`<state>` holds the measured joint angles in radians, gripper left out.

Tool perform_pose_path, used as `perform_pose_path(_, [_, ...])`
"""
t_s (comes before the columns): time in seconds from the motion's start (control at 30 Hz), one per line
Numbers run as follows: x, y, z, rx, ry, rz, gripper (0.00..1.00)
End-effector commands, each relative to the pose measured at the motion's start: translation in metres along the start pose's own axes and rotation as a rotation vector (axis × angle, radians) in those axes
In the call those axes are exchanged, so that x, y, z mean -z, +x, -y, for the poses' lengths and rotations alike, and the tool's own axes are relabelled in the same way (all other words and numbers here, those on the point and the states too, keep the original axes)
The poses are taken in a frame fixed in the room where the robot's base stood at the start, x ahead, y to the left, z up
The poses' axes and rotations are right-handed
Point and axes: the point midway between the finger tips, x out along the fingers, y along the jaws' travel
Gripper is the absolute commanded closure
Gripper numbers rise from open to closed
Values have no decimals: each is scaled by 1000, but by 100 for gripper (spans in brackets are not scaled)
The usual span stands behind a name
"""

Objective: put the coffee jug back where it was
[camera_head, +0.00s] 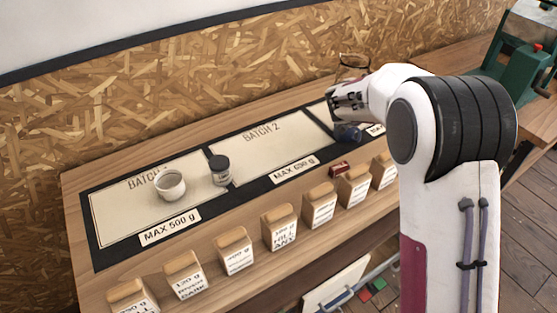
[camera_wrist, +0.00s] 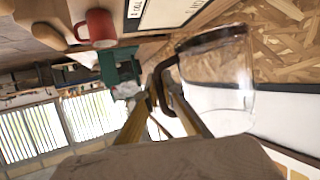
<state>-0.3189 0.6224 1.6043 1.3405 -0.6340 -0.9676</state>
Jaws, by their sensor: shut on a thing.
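The coffee jug (camera_wrist: 222,75) is clear glass with a dark rim band and a dark handle. It looks empty and is tilted in the wrist view, where it fills the upper right. My gripper (camera_wrist: 158,108) is shut on its dark handle. A little of the jug (camera_head: 354,62) shows just above my gripper there, against the chipboard wall. The rest is hidden by my arm.
Several labelled wooden-topped blocks line the front edge. A green machine (camera_head: 517,65) stands at right. The wrist view shows a red mug (camera_wrist: 98,28).

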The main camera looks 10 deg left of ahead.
Motion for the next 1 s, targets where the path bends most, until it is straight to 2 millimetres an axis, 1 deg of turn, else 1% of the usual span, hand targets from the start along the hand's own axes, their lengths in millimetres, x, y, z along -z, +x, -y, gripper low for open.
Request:
perform_pose_path(0.03, [-3, -11, 12, 8, -2, -2, 100])
perform_pose_path(0.1, [-9, -23, 24, 11, -4, -2, 100])
perform_pose_path(0.27, [-24, -52, 49, 20, -8, -1, 100])
perform_pose_path(0.5, [-47, -98, 81, 33, -12, -1, 100])
perform_pose_path(0.73, [-69, -140, 102, 42, -17, -1, 100])
perform_pose_path(0.83, [-76, -153, 108, 45, -18, -1, 100])
perform_pose_path(1.0, [-84, -169, 113, 47, -18, -1, 100])
